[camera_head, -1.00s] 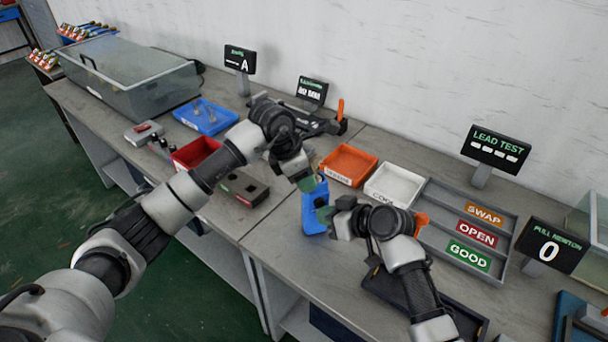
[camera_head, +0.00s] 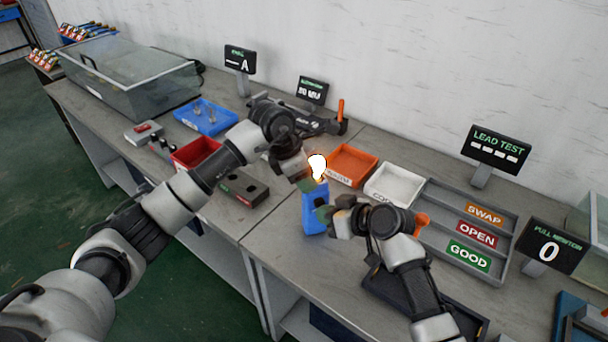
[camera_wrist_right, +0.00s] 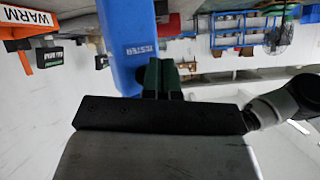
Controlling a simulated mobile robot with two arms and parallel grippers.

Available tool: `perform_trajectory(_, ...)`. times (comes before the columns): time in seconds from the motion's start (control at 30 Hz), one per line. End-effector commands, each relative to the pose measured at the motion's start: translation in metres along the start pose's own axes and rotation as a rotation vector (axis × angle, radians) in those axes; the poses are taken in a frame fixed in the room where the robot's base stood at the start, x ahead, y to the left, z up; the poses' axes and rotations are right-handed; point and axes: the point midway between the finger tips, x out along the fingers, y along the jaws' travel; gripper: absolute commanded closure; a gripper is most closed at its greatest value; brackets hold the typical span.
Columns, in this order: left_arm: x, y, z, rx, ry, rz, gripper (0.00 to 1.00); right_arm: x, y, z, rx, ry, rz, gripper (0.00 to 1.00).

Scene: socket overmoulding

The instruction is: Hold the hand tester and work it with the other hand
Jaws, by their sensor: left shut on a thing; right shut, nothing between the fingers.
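The blue hand tester (camera_head: 313,222) is upright in the middle of the head view, above the bench. My left gripper (camera_head: 309,186) is shut on its upper part. A bright white and orange glow (camera_head: 317,167) shows at the tester's top end. My right gripper (camera_head: 325,214) is shut and empty, with its fingertips at the tester's right side. In the right wrist view the shut green fingertips (camera_wrist_right: 162,75) are against or very close to the blue body (camera_wrist_right: 127,45); whether they touch, I cannot tell.
An orange tray (camera_head: 373,158) and a white tray (camera_head: 419,189) stand behind the grippers. A grey sorting rack (camera_head: 506,222) marked SWAP, OPEN and GOOD is to the right. A dark tray (camera_head: 470,318) lies under my right arm.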

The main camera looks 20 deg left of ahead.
Motion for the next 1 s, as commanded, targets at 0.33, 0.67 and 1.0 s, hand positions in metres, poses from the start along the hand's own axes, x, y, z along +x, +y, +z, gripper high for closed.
perform_trajectory(0.33, 0.0, 0.0, 0.001, 0.0, -0.001, 0.0, 0.76, -0.003, -0.002, 0.003, 0.001, -0.002, 0.0, 1.0)
perform_trajectory(0.67, 0.0, 0.0, 0.0, 0.0, -0.001, 0.0, 0.76, -0.023, -0.017, 0.018, -0.001, -0.002, 0.0, 1.0)
perform_trajectory(1.0, 0.0, 0.0, 0.0, 0.0, -0.001, 0.001, 0.76, -0.043, -0.031, 0.032, 0.0, -0.002, 0.0, 1.0)
